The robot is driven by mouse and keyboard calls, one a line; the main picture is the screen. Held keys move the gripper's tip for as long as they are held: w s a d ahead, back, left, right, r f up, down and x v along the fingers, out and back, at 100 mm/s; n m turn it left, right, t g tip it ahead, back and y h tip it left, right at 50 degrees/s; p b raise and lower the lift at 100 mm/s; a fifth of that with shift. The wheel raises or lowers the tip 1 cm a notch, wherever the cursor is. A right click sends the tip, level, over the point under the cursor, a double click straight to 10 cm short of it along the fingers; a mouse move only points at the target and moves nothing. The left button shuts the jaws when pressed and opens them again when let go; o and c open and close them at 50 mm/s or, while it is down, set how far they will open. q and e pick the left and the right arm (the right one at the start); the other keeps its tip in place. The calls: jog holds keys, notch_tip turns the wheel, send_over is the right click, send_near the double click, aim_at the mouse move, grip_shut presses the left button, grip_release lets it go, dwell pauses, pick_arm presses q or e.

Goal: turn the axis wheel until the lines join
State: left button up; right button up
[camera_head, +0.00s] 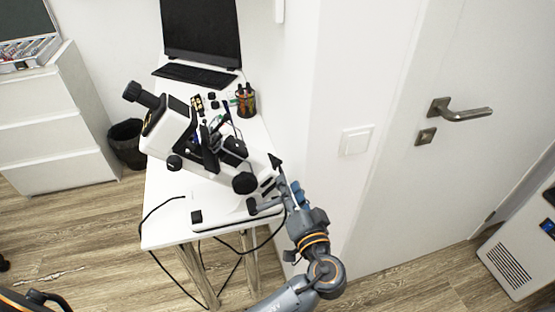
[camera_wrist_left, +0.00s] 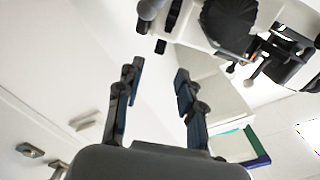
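A white instrument (camera_head: 165,131) with several black knobs stands on a white table. Its big round black knob (camera_head: 245,183) faces the right side; I cannot tell for sure which knob is the axis wheel. My left gripper (camera_head: 285,180) is just right of this knob, by the instrument's right end. In the left wrist view my left gripper (camera_wrist_left: 158,74) is open, its two fingers apart with nothing between them. There a ribbed black knob (camera_wrist_left: 231,25) shows beyond and right of the fingertips, apart from them. The lines are not visible. My right gripper is out of view.
A white wall with a switch (camera_head: 356,140) is close right of my gripper. Black cables (camera_head: 160,204) hang off the table (camera_head: 165,230). A door handle (camera_head: 462,113) is farther right.

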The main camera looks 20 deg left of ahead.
aim_at(280, 163)
pick_arm(q)
jog(key=p+x, duration=0.1)
jog(key=x, duration=0.8)
jog(key=shift+w+p, duration=0.1)
jog(key=shift+p, duration=0.25)
jog(key=shift+w+a, duration=0.25)
jog(key=shift+c, duration=0.2)
grip_shut()
